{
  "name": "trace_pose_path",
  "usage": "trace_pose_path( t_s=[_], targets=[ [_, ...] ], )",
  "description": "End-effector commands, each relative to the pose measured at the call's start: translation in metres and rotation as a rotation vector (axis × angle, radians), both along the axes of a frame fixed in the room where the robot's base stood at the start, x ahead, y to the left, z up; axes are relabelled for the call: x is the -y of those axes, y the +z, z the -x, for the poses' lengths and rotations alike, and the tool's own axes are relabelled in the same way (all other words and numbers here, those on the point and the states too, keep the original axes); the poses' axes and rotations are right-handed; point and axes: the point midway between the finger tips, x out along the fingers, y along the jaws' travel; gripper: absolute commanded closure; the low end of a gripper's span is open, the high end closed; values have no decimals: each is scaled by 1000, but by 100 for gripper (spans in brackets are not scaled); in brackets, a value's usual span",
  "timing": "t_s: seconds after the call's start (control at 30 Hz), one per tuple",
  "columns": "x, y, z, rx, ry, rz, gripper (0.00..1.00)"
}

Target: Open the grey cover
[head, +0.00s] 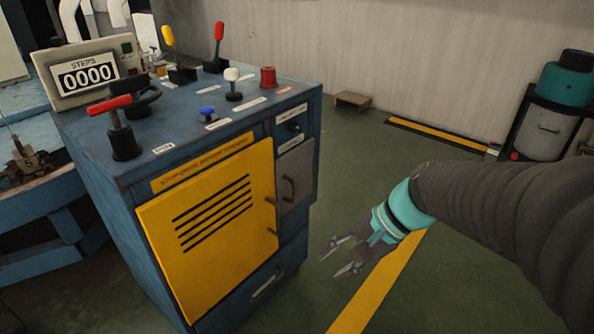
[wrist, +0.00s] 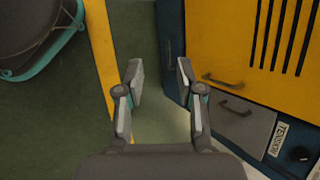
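The grey cover (head: 296,170) is a small panel on the blue cabinet's front, right of the yellow door, and looks closed. It has a dark bar handle (head: 288,190). In the wrist view the grey cover (wrist: 243,130) lies right of my fingers, with its handle (wrist: 232,110) on the side toward the yellow door. My gripper (head: 336,262) is open and empty, in front of the cabinet and to the right of and below the cover in the head view. In the wrist view my open fingers (wrist: 160,68) have only floor and the cabinet's edge behind them.
The yellow door (head: 205,240) with black slots has its own handle (wrist: 222,80). Levers and knobs, including a red lever (head: 118,125), stand on the cabinet top. A drawer handle (head: 266,285) is low down. Green floor is clear right of the cabinet, with a yellow stripe (head: 370,295).

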Motion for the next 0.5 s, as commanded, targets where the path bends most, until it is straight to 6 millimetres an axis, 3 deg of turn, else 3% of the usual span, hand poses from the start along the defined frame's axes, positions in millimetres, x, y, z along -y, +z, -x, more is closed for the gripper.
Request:
trace_pose_path(
  t_s=[0.3,0.5],
  targets=[
    [-26,-19,-85,-338,-309,-433,63],
    [-19,-39,-149,-513,-515,-707,63]
  ],
)
